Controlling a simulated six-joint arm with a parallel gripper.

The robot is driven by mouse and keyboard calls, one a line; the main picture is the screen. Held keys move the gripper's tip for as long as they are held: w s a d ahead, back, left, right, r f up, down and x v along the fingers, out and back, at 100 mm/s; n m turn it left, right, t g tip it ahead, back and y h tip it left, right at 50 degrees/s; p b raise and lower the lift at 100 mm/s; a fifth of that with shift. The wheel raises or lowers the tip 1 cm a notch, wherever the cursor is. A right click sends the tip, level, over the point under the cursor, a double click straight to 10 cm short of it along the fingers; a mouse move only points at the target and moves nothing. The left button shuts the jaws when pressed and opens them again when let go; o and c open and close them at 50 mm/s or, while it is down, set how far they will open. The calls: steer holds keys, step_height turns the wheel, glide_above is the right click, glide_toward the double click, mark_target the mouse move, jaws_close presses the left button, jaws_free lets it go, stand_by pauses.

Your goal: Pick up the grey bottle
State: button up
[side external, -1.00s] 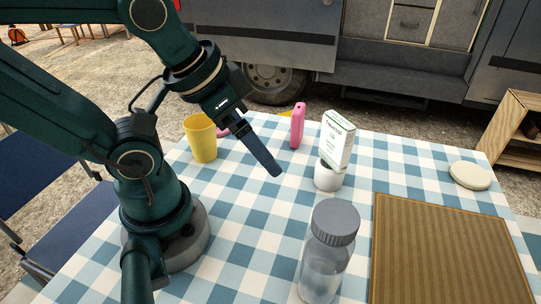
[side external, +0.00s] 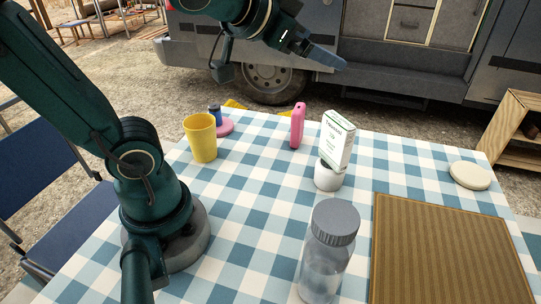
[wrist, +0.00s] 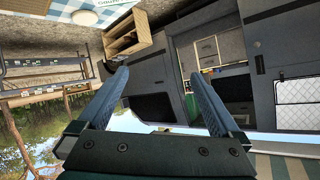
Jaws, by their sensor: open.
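The grey bottle (side external: 327,262) is a clear, greyish bottle with a ribbed grey lid. It stands upright at the front of the checked table (side external: 240,225) in the side external view, left of a brown ribbed mat. My gripper (side external: 338,62) is high above the far edge of the table, well away from the bottle, and points to the right. In the wrist view my gripper's two blue fingers (wrist: 165,95) are spread apart with nothing between them. The bottle does not show in the wrist view.
A white box (side external: 338,140) sits in a small white pot (side external: 328,178) behind the bottle. A yellow cup (side external: 201,138), a pink bottle (side external: 298,126) and a pink disc (side external: 224,127) stand farther back. The mat (side external: 450,250) and a round cream item (side external: 469,176) are at right.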

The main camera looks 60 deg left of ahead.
steer(key=w+d+r+m+t+h, duration=0.15)
steer(key=w+d+m+h, duration=0.35)
steer(key=d+m+h, duration=0.6)
steer(key=s+d+f+m+g+h, duration=0.2)
steer(key=s+g, duration=0.2)
steer(key=s, duration=0.1)
steer(key=s+d+f+m+g+h, duration=0.2)
steer(key=s+d+f+g, duration=0.1)
steer(key=s+g, duration=0.2)
steer(key=s+d+f+m+g+h, duration=0.2)
steer(key=s+d+f+g, duration=0.1)
steer(key=s+g, duration=0.2)
steer(key=shift+s+d+f, duration=0.1)
steer(key=shift+s+f, duration=0.15)
glide_toward(342, 261)
steer(key=x, duration=0.2)
steer(key=f+x, duration=0.1)
steer(key=x, duration=0.2)
steer(key=shift+w, duration=0.2)
steer(key=shift+x, duration=2.5)
